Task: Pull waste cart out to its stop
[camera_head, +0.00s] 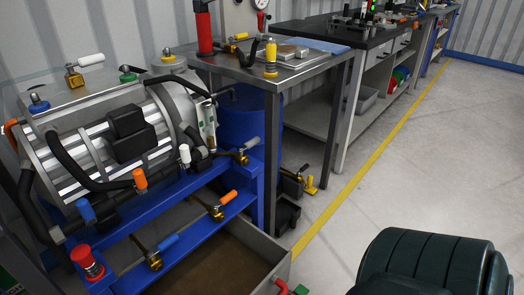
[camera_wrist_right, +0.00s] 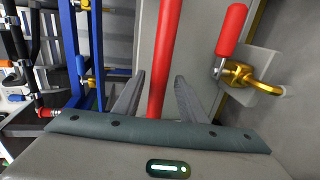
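The waste cart (camera_head: 275,258) is a grey open bin low under the blue frame, with a brown inside. Its front part sticks out past the frame and is cut off by the bottom edge of the head view. A red piece (camera_head: 282,284) shows at its front corner. In the right wrist view a red bar (camera_wrist_right: 167,55) runs in front of a grey panel (camera_wrist_right: 200,55). My right gripper (camera_wrist_right: 160,90) has its fingers apart, one on each side of the red bar, with gaps visible. My left gripper is not in view.
A brass latch (camera_wrist_right: 255,78) with a red handle (camera_wrist_right: 232,30) sits right of the bar. The blue frame (camera_head: 185,188) carries a motor (camera_head: 115,140) and several colored-handled valves. A workbench (camera_head: 275,75) stands behind. The grey floor (camera_head: 410,150) on the right is clear.

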